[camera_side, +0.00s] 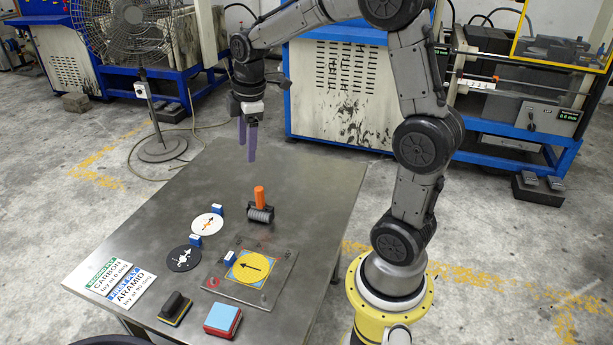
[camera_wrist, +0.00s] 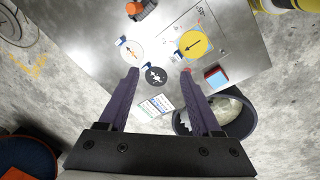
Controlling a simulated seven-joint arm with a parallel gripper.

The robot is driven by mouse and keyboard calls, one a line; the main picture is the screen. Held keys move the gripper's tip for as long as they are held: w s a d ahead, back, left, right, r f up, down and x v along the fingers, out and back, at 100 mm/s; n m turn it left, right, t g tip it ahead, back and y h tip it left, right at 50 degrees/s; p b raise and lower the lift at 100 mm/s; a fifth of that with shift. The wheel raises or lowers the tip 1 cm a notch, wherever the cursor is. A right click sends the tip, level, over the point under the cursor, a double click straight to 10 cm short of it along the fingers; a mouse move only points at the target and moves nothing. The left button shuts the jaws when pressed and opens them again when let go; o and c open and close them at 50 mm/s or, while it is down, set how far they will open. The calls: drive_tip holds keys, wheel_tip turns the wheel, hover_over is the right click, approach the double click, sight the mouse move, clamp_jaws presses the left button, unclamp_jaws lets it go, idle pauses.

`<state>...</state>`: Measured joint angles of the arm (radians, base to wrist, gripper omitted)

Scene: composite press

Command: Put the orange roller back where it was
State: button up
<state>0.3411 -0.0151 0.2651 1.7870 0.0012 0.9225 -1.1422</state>
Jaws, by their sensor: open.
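The orange roller (camera_side: 260,204) stands on the steel table, its orange handle upright above a grey ribbed roller head. It also shows at the top of the wrist view (camera_wrist: 136,9), partly cut off by the frame edge. My gripper (camera_side: 248,150) is open and empty, with two purple fingers pointing down. It is raised above the far part of the table, clear of the roller. In the wrist view the open fingers (camera_wrist: 160,72) frame the discs and cards, with the roller beyond them.
On the table (camera_side: 180,220) are a white disc (camera_side: 207,224), a black disc (camera_side: 184,258), a plate with a yellow disc (camera_side: 249,267), a black block (camera_side: 175,308), a red-blue block (camera_side: 223,319) and two cards (camera_side: 130,287). A fan (camera_side: 130,30) stands behind. The far table is clear.

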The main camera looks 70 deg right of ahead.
drive_tip(key=s+a+r+m+t, duration=0.2)
drive_tip(key=s+a+m, duration=0.2)
drive_tip(key=s, duration=0.6)
drive_tip(key=s+a+r+m+t, duration=0.1)
drive_tip(key=s+a+m, duration=0.4)
drive_tip(key=s+a, duration=0.3)
drive_tip(key=shift+s+a+r+t+y, duration=0.3)
drive_tip(key=shift+s+a+r+t, duration=0.1)
drive_tip(key=shift+s, duration=0.45)
